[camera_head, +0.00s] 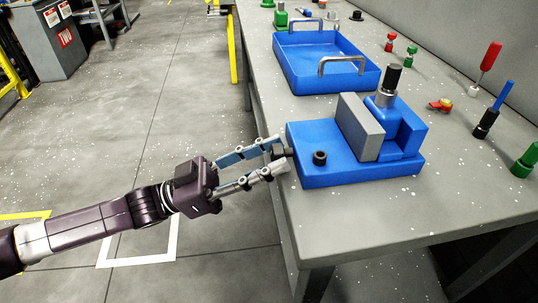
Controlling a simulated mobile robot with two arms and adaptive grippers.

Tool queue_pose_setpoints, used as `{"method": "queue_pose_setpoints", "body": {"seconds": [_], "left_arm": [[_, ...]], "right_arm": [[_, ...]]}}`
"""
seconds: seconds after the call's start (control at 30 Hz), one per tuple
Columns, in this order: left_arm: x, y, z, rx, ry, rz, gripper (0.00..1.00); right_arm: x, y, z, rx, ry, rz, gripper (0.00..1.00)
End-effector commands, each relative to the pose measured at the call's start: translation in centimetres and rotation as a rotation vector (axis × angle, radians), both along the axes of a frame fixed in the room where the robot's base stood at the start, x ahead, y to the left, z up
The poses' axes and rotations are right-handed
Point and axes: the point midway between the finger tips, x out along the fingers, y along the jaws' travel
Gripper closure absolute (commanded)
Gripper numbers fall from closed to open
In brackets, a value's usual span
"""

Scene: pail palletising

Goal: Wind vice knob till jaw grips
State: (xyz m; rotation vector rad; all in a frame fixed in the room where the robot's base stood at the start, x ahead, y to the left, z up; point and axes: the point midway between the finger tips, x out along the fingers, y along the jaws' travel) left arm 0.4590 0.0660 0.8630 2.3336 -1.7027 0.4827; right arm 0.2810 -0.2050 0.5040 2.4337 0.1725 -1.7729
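The blue vice (340,170) sits at the near left edge of the bench. Its grey jaw plate (361,128) stands upright beside a blue block, with no workpiece clearly visible between them. A small dark knob (281,152) sticks out of the vice's left side. My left gripper (281,156) reaches in from the left, with its two fingers spread apart, one above and one below the knob. I cannot tell whether the fingertips touch it. A black-topped post (392,78) rises from the back of the vice. My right gripper is not in view.
A blue tray with metal handles (310,65) stands behind the vice. The floor to the left is open.

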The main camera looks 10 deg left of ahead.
Motion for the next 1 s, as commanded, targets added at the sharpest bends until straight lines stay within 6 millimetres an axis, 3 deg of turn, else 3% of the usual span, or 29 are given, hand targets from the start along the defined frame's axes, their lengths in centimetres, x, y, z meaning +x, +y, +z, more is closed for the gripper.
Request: {"method": "queue_pose_setpoints", "body": {"seconds": [0.27, 0.7, 1.0], "left_arm": [[-0.2, 0.8, -0.4, 0.002, 0.002, 0.003, 0.67], [-2.5, 8.3, -3.7, 0.004, 0.003, 0.002, 0.67], [-3.3, 10.6, -4.6, 0.001, 0.000, 0.000, 0.67]], "right_arm": [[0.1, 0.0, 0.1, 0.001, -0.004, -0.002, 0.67], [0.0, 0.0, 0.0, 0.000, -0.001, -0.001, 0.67], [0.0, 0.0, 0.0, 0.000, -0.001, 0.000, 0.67]]}}
